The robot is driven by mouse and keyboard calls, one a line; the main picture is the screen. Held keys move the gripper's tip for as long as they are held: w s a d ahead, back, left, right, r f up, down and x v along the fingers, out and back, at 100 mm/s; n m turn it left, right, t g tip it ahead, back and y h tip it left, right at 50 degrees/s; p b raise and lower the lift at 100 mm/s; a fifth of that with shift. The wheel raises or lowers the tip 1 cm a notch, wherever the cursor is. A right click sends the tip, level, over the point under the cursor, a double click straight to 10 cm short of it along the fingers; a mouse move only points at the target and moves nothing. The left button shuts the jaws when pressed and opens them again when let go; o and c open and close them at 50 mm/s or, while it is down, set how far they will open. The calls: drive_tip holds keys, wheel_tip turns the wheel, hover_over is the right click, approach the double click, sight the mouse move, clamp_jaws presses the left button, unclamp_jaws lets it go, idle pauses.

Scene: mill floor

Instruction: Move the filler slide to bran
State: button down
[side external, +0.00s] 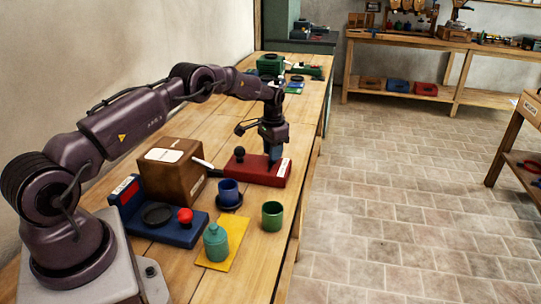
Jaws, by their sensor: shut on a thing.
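A red base (250,173), which looks like the filler, lies on the bench with a black ball knob (239,153) at its left and a small white label near its right end. My gripper (272,154) points down over the right part of this base. It is shut on a small part there, apparently the filler slide, which the fingers mostly hide. The ball knob stands apart from the fingers. I cannot read any bran marking or tell the slide's exact position.
A wooden box (170,175) with a pale label stands left of the red base. In front are a blue cup (228,188), a green cup (272,218), a teal jar (216,246) on a yellow mat (237,236), and a blue device (172,232) with a red button. The bench's right edge is close.

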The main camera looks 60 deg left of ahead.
drive_tip(key=shift+w+a, duration=0.35)
drive_tip(key=shift+w, duration=0.05)
drive_tip(key=c, duration=0.9)
unclamp_jaws()
wheel_tip(320, 180, up, 13)
